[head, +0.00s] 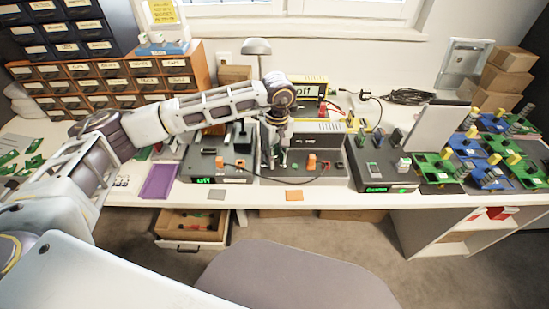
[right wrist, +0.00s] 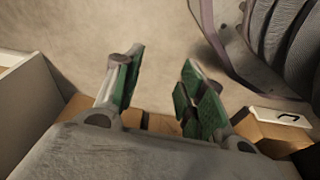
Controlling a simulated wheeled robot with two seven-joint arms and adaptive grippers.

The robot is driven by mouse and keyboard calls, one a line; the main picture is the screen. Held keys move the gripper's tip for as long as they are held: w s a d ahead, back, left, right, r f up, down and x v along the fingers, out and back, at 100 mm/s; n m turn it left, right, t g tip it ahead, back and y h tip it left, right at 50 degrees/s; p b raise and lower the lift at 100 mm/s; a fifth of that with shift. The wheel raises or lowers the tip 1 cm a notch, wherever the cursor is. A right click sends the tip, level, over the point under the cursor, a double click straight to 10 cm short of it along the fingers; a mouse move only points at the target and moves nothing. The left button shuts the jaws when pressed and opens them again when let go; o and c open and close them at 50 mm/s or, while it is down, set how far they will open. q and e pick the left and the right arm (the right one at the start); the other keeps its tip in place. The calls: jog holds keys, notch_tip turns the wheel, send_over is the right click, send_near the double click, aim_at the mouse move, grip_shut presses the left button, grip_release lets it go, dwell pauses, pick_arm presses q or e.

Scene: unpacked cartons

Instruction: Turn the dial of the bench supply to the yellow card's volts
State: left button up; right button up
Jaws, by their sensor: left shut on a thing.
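My left gripper (head: 275,160) points down over the dark middle unit (head: 334,179) on the bench and is shut on a small part. The fingers hide this part, so I cannot tell whether it is a dial. The unit to its left (head: 229,174) shows a green "off" display. A yellow-framed unit (head: 311,82) behind also reads "off". I cannot tell which is the bench supply. A yellow card (head: 161,11) with writing hangs at the top left; its text is too small to read. My right gripper (right wrist: 158,72) is open and empty in the right wrist view.
A unit with a green display (head: 376,189) and circuit boards (head: 491,152) stand to the right. Drawer cabinets (head: 107,82) fill the back left. An open drawer (head: 191,226) juts out below.

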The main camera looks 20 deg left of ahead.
aim_at(276, 157)
pick_arm(q)
jog(key=m+b, duration=0.2)
jog(key=m, duration=0.1)
jog(key=shift+r+m+b, duration=0.1)
jog(key=shift+m+b, duration=0.3)
jog(key=shift+m, duration=0.3)
pick_arm(e)
notch_tip(276, 157, up, 10)
jog(key=a, duration=0.2)
jog(key=shift+w+a+f+g, duration=0.2)
jog(key=shift+w+g, duration=0.1)
jog(key=shift+w, duration=0.15)
pick_arm(q)
jog(key=shift+w, duration=0.1)
jog(key=o, duration=1.1)
jog(key=shift+c, duration=0.2)
pick_arm(e)
jog(key=shift+f, duration=0.1)
pick_arm(q)
notch_tip(276, 157, up, 12)
jog(key=shift+d, duration=0.3)
